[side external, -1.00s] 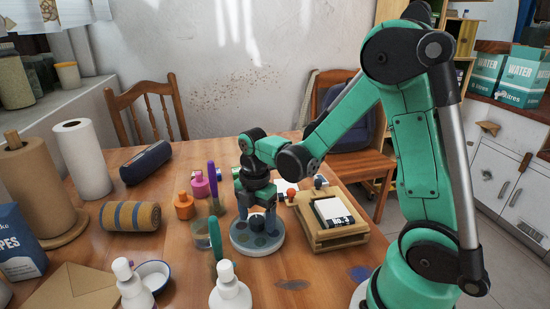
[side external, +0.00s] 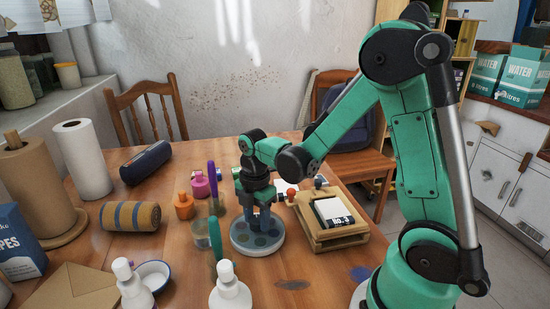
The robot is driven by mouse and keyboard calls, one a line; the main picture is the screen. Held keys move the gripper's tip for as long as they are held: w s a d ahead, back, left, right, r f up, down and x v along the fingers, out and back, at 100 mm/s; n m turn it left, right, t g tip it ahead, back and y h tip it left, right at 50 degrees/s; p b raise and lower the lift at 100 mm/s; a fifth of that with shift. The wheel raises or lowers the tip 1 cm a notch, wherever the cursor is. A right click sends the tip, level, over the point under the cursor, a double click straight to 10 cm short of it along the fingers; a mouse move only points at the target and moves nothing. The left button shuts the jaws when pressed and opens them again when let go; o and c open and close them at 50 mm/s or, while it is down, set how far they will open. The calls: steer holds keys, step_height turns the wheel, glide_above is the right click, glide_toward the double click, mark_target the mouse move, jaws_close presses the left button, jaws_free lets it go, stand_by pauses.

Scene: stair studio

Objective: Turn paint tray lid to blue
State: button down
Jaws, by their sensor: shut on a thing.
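The round paint tray (side external: 240,246) lies flat on the wooden table, in the middle of the side external view. Its pale grey-blue lid shows several darker round patches. My gripper (side external: 262,222) points straight down at the top of the lid and is shut on the lid's knob, which the fingers mostly hide. Which colour the lid is turned to is too small to tell.
A wooden box with a black-and-white pack (side external: 332,212) stands close on the right. A glass jar with brushes (side external: 201,233), an orange bottle (side external: 184,205) and a pink bottle (side external: 200,185) stand close on the left. White bottles (side external: 230,290) stand in front.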

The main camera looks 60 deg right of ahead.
mark_target(257, 219)
steer(key=m, duration=1.6)
steer(key=shift+m, duration=0.4)
steer(key=m, duration=0.6)
stand_by(0.3)
steer(key=shift+c, duration=2.1)
jaws_free()
steer(key=shift+r, duration=2.85)
